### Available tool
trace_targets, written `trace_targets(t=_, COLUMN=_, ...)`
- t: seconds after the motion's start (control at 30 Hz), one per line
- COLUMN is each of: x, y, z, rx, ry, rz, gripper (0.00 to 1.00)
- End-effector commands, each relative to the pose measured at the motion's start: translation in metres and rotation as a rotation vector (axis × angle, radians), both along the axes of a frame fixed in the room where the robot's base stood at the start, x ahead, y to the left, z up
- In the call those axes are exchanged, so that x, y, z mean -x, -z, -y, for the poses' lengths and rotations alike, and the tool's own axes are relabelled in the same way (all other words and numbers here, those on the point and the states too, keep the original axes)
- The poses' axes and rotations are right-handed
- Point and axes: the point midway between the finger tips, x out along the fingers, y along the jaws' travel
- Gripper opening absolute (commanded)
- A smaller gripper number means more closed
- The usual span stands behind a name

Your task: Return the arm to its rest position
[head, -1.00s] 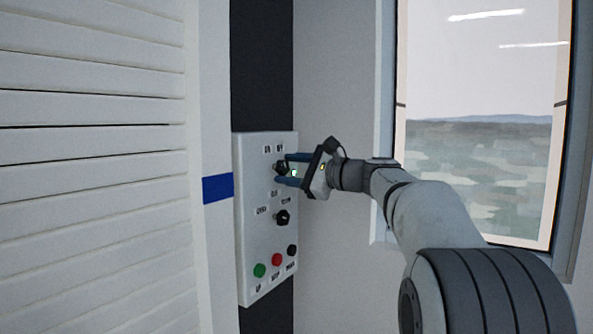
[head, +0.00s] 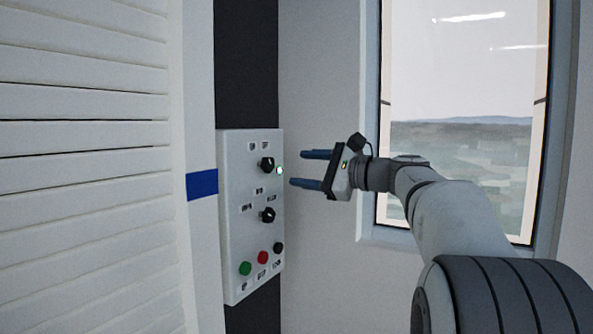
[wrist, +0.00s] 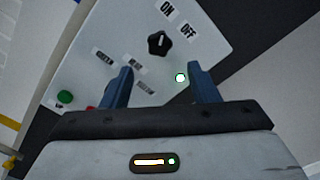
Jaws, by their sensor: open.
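My gripper (head: 303,169) is open and empty, with its blue fingers pointing left toward the white control panel (head: 232,215). In the head view there is a clear gap between the fingertips and the panel. The panel carries an upper black knob (head: 267,165), a lower black knob (head: 267,215) and a lit green lamp (head: 279,170). In the wrist view the upper knob (wrist: 159,43), by ON and OFF labels, lies beyond the open fingers (wrist: 160,85). The green lamp (wrist: 180,78) shows between them.
Green (head: 245,269), red (head: 262,257) and black (head: 278,248) buttons sit low on the panel. A white slatted shutter (head: 85,170) fills the left. A window (head: 460,150) is set in the wall behind my arm. The space between gripper and panel is free.

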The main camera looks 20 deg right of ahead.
Motion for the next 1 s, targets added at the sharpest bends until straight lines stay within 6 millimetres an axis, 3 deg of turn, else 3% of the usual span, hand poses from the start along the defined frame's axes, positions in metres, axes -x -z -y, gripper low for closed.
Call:
trace_targets(t=0.33, x=0.0, y=0.0, z=0.0, rx=0.0, ry=0.0, rz=0.0, gripper=0.54)
trace_targets(t=0.43, x=0.007, y=0.02, z=-0.016, rx=0.079, ry=-0.012, rz=-0.028, gripper=0.54)
trace_targets(t=0.57, x=0.03, y=0.074, z=-0.047, rx=0.296, ry=-0.052, rz=-0.087, gripper=0.54)
trace_targets(t=0.7, x=0.072, y=0.143, z=-0.075, rx=0.589, ry=-0.138, rz=-0.135, gripper=0.54)
trace_targets(t=0.87, x=0.131, y=0.216, z=-0.091, rx=0.929, ry=-0.292, rz=-0.146, gripper=0.54)
trace_targets(t=1.0, x=0.187, y=0.272, z=-0.09, rx=1.224, ry=-0.467, rz=-0.117, gripper=0.54)
